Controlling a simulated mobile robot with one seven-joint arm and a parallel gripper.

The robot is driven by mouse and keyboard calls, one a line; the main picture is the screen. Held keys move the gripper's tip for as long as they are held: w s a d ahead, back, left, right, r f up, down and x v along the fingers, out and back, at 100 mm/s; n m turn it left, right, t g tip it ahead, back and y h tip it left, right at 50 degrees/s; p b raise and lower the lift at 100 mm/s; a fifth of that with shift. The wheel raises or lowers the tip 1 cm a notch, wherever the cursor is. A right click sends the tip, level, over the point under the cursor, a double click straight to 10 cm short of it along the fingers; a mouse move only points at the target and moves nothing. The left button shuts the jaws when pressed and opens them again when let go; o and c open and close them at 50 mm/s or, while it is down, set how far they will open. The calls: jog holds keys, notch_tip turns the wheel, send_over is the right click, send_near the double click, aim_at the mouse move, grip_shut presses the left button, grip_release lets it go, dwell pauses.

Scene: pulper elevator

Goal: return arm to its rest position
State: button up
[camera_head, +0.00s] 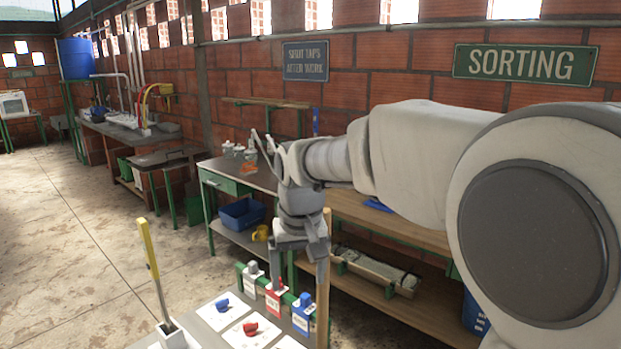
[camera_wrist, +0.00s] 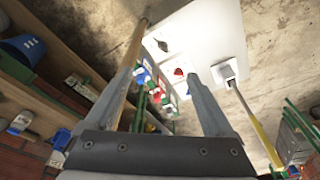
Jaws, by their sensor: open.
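My grey arm (camera_head: 420,150) reaches from the right of the head view and bends down at the wrist. My gripper (camera_head: 302,278) points down, open, with nothing seen between its fingers. It hangs above or in front of a row of grey, red (camera_head: 273,300) and blue (camera_head: 303,312) tagged items on a green rail. In the wrist view the two fingers of my gripper (camera_wrist: 165,78) stand apart. A wooden post (camera_head: 323,285) stands close beside the gripper; the exact gap cannot be told.
A white-topped table (camera_head: 207,318) holds cards with a blue knob (camera_head: 222,305) and a red knob (camera_head: 250,328). A yellow-handled tool (camera_head: 150,255) stands at its left. A wooden shelf bench (camera_head: 395,232) lies behind my arm. The concrete floor (camera_head: 70,250) at left is clear.

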jog(key=s+d+r+m+t+p, duration=0.1)
jog(key=s+d+r, duration=0.1)
jog(key=s+d, duration=0.6)
jog(key=s+d+r+m+t+p, duration=0.1)
jog(key=s+d+r+t+p, duration=0.1)
jog(key=s+d, duration=0.6)
jog(key=s, duration=0.5)
jog(key=shift+s+r+m+h, duration=0.15)
jog(key=shift+r+m+h, duration=0.15)
jog(key=shift+r, duration=0.1)
jog(key=shift+d, duration=0.1)
